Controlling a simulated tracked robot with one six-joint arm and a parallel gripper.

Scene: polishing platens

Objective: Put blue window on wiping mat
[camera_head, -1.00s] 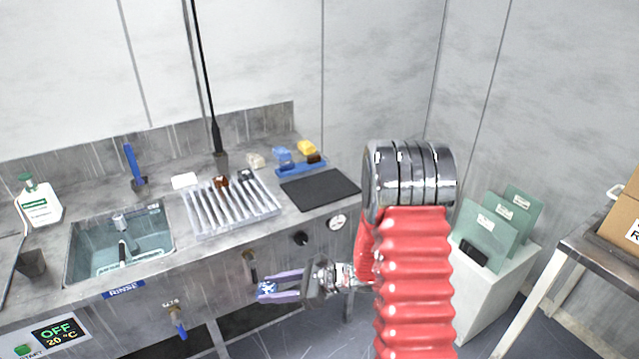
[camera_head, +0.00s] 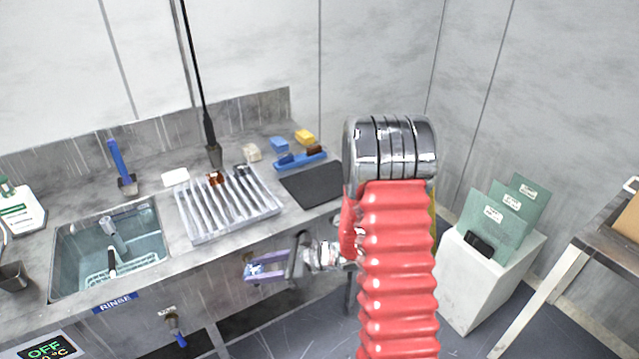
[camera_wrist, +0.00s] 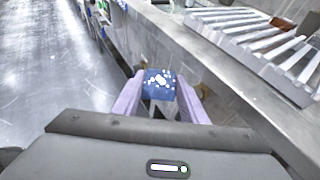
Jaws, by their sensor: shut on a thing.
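The blue window (camera_wrist: 160,84), a small blue square with white spots, is held between the lavender fingertips of my gripper (camera_wrist: 158,97) in the wrist view. In the head view my gripper (camera_head: 266,268) is shut on it in front of the counter's front face, below the counter top. There the window (camera_head: 253,270) shows only as a small blue patch between the fingers. The wiping mat appears to be the dark flat mat (camera_head: 314,186) on the counter, up and to the right of my gripper. Its top looks bare; my arm stands close by its right edge.
A ribbed rack (camera_head: 232,207) holding brown and dark pieces stands left of the mat. A sink (camera_head: 110,245) lies farther left. A blue tray (camera_head: 300,160) with small blocks is behind the mat. Green panels (camera_head: 500,215) stand on a white stand at right.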

